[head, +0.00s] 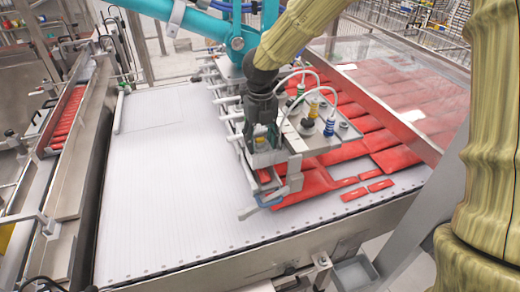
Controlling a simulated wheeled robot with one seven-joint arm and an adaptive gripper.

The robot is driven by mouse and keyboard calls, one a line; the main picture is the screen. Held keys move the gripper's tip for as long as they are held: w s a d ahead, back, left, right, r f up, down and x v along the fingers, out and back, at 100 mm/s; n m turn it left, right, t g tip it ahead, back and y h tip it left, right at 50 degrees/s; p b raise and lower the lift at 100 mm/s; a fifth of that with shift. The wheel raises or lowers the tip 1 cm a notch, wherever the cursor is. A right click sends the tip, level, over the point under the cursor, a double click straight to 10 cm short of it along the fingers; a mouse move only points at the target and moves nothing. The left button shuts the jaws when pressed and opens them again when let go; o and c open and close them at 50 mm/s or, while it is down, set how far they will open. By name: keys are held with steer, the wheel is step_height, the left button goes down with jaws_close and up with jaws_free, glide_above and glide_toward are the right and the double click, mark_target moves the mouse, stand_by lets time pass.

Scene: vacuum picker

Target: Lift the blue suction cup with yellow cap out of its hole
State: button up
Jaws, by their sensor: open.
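My gripper (264,146), dark grey, points down over the left part of the metal picker plate (296,146). Its fingers are open, one to each side of a small yellow piece (262,142), which looks like the yellow cap of a suction cup. I cannot tell whether the fingers touch it. The cup's blue part and its hole are hidden by the gripper and too small to make out. To the right on the plate stand a yellow cup with a dark lower part (313,109) and a blue one (330,126).
Thin white hoses (335,88) arch over the plate close to my gripper's right. Red packs (398,158) lie on the conveyor to the right, partly behind a clear panel. The white belt (165,190) to the left is bare. A teal arm (205,20) stands behind.

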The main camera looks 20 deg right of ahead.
steer(key=shift+c, duration=0.2)
steer(key=c, duration=0.9)
steer(key=shift+r, duration=0.1)
step_height(320, 180, up, 10)
steer(key=b, duration=0.3)
